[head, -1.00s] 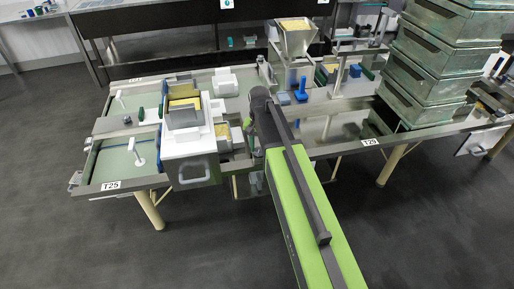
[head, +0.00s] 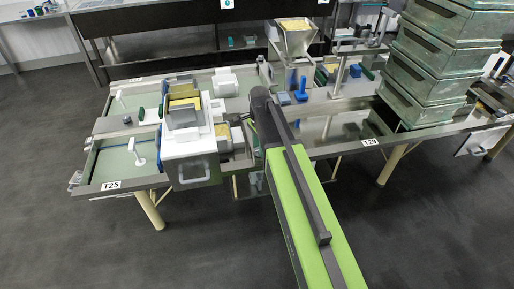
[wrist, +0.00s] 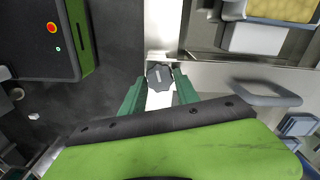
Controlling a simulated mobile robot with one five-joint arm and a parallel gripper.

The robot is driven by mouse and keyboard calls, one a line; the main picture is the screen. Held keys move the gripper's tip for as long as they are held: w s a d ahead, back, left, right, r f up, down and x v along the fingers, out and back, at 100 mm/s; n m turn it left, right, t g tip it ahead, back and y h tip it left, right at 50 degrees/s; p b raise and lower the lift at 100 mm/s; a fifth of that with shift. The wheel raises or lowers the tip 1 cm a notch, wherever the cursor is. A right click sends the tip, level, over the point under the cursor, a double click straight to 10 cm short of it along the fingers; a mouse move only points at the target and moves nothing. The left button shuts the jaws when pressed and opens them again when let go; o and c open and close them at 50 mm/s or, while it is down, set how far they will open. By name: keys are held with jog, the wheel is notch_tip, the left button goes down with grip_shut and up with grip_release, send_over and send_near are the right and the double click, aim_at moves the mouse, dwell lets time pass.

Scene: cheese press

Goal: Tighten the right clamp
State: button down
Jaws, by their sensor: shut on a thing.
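In the wrist view a dark, lobed knob (wrist: 160,77), which looks like the right clamp's handle, sits at the edge of the metal table. My gripper (wrist: 160,84) has its two green fingers on either side of the knob and is shut on it. A pale strip shows between the fingers below the knob. In the head view my arm covers the knob and my fingertips, so neither can be made out there. How tight the clamp is cannot be told.
A white press box with yellow blocks (head: 190,160) stands on the table left of my arm. A metal hopper (head: 296,40) is behind it. Stacked green-grey crates (head: 428,78) stand at the right. A grey handle (wrist: 270,93) is right of my fingers. The floor in front is clear.

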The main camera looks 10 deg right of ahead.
jog(key=shift+m, duration=0.6)
jog(key=c, duration=0.9)
grip_release()
jog(key=shift+c, duration=0.2)
notch_tip(320, 180, up, 17)
jog(key=p, duration=1.7)
jog(key=shift+r, duration=0.2)
